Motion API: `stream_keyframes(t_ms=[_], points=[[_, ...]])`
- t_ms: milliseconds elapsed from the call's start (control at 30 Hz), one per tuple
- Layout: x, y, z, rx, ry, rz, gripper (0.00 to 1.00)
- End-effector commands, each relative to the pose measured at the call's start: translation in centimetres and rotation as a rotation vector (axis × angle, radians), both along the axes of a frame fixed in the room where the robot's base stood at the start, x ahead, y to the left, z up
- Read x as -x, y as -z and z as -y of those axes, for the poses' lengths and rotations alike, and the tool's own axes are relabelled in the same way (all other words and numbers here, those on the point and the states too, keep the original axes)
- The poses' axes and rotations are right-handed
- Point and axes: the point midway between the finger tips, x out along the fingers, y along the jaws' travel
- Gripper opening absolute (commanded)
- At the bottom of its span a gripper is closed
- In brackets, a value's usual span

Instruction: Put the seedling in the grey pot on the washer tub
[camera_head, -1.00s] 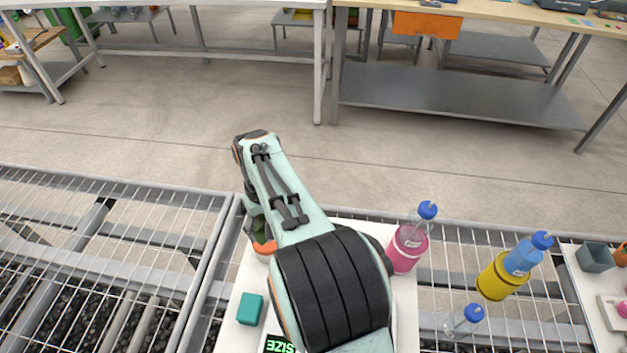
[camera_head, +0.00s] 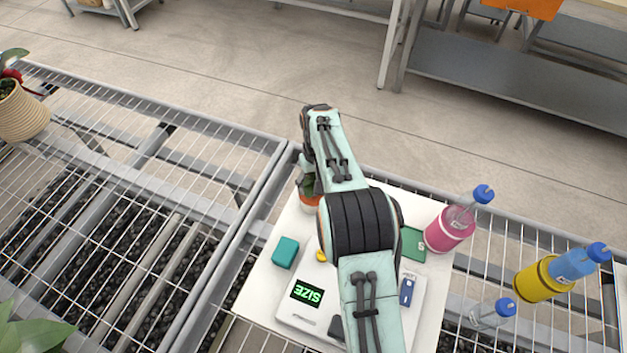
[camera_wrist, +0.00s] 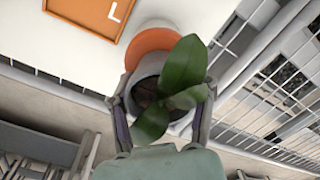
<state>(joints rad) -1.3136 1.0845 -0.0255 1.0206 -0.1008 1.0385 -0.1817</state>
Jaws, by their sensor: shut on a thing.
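My gripper (camera_wrist: 162,98) is shut on a grey pot (camera_wrist: 146,88), one finger on each side. A green-leaved seedling (camera_wrist: 184,62) stands in the pot, its leaves covering part of the rim. In the head view my arm mostly hides the pot; some dark leaves (camera_head: 307,168) show beside it. Behind the pot in the wrist view is a round orange top (camera_wrist: 150,42) with white beyond it. This looks like a white tub with an orange top (camera_head: 311,203) on the white board; it may be the washer tub. I cannot tell whether the pot touches it.
Bottles stand right, in a pink holder (camera_head: 450,228) and yellow holder (camera_head: 540,280). An orange tray (camera_wrist: 88,14) lies near the tub. Wire mesh benches surround the board.

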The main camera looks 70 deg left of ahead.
Motion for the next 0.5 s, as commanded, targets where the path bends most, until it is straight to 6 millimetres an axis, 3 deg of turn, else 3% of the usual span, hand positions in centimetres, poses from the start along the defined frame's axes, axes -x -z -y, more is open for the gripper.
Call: stream_keyframes(t_ms=[33,100,500], points=[[0.0,0.05,0.0,0.0,0.0,0.0,0.62],[0.0,0.03,0.0,0.0,0.0,0.0,0.81],[-0.02,-0.61,-0.01,-0.001,0.0,0.0,0.81]])
